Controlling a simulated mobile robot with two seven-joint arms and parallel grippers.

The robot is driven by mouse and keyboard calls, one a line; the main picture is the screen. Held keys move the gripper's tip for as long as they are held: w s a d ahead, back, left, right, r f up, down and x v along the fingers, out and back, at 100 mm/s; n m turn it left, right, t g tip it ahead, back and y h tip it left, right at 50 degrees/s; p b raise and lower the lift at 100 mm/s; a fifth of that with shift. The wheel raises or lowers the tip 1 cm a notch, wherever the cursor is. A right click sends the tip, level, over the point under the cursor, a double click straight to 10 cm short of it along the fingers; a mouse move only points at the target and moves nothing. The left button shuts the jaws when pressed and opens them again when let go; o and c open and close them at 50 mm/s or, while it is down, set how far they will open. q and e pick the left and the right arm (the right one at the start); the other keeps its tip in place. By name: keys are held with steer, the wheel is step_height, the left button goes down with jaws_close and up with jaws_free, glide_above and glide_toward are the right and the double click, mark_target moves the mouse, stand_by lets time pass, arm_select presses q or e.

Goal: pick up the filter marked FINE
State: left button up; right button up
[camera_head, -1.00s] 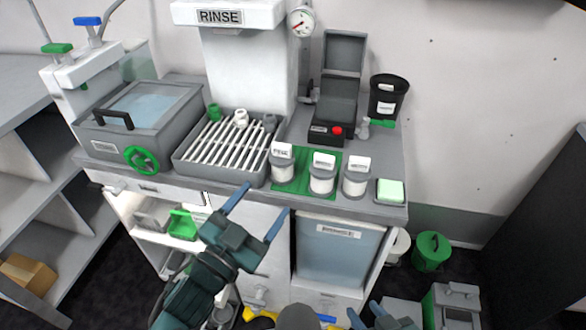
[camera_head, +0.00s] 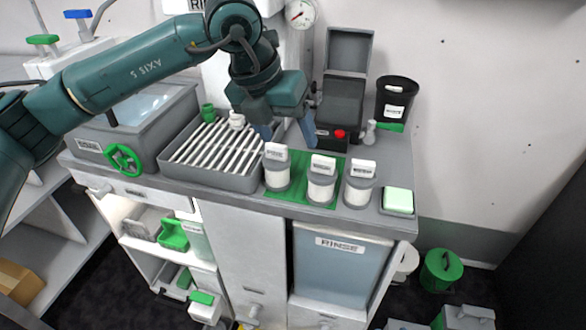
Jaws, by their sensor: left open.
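Three grey-and-white canisters with white label tags stand in a row at the counter's front: a left one (camera_head: 277,178), a middle one (camera_head: 321,188) and a right one (camera_head: 358,193). Their print is too small to read, so I cannot tell which is marked FINE. My left gripper (camera_head: 290,137) is open and points down over the counter, behind the left and middle canisters in the picture. Nothing shows between its fingers. My right gripper is out of view.
Behind stand a dark box with a red button (camera_head: 340,134) and a black bin (camera_head: 396,98). A pale green pad (camera_head: 398,200) sits at right.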

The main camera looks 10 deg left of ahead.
mark_target(276, 145)
arm_select(q)
steer(key=w+a+r+n+t+y, duration=0.1)
steer(key=w+a+r+y, duration=0.1)
steer(key=w+a, duration=0.15)
steer(key=x, duration=0.6)
steer(key=shift+a+f, duration=0.35)
steer(key=shift+f, duration=0.05)
steer(key=shift+p+x, duration=0.75)
steer(key=shift+x, duration=1.9)
steer(key=shift+w+a, duration=0.15)
steer(key=shift+a, duration=0.05)
steer(key=shift+c, duration=0.6)
steer(key=shift+r, duration=0.1)
steer(key=c, duration=1.2)
